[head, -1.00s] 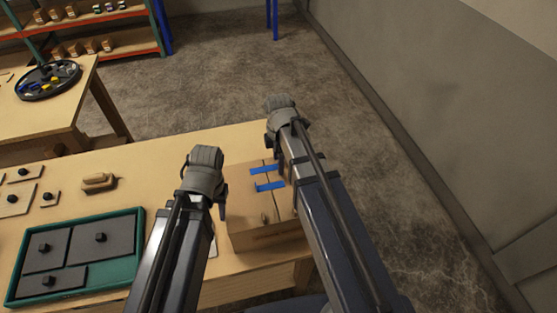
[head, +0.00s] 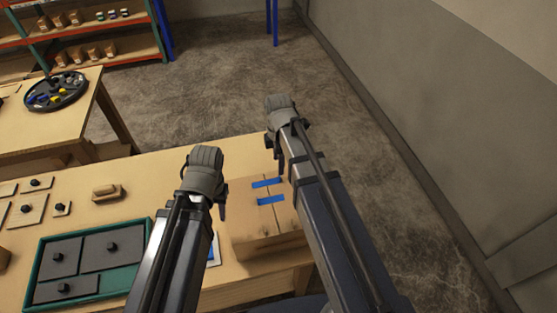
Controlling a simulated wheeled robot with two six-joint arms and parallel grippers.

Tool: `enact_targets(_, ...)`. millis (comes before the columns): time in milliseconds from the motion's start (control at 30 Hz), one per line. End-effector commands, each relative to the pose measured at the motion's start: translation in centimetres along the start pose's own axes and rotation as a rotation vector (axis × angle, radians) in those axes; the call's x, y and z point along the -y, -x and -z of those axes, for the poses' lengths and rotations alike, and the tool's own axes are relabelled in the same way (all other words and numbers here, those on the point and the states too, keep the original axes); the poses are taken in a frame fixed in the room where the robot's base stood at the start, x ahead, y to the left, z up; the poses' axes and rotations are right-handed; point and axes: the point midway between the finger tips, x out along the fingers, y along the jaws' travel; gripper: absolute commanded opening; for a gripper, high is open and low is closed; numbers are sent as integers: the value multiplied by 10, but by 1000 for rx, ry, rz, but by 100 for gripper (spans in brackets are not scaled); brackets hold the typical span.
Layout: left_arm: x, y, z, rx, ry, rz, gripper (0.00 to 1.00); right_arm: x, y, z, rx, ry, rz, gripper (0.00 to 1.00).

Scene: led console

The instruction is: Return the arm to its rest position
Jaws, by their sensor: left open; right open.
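My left gripper (head: 223,210) is over the table between the green-rimmed tray and a wooden box. Its fingers point down, it is open, and nothing shows in it. My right gripper (head: 275,152) is over the table's far right edge, beyond the box. It is open and nothing shows in it. Both arms reach in from the bottom of the head view. The wooden box (head: 250,222) has two blue strips on its top and is partly hidden by my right arm.
A green-rimmed tray (head: 40,262) with dark knobbed panels lies at the front left. Small knobbed plates (head: 33,208) and a wooden block (head: 107,192) lie behind it. Another table with a round black tray (head: 56,92) stands at the far left. A wall runs along the right.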

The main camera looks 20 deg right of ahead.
Motion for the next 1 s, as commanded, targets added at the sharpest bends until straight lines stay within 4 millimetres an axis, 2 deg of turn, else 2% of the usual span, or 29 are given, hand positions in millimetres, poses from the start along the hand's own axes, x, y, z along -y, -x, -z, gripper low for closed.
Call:
enact_targets(267,0,-1,0,0,0,0,40,0,-1,0,0,-3,0,64)
enact_targets(367,0,-6,0,0,0,0,40,7,-6,6,4,-47,2,64)
enact_targets(467,-1,-15,1,0,-1,0,40,23,-15,21,15,-169,7,64)
enact_targets(700,-4,-43,2,0,-3,1,40,79,-43,65,62,-648,2,64)
enact_targets(900,-6,-59,4,0,-4,1,40,118,-59,88,95,-1001,-23,64)
enact_targets(1000,-6,-63,4,0,-4,1,40,129,-63,94,104,-1116,-36,64)
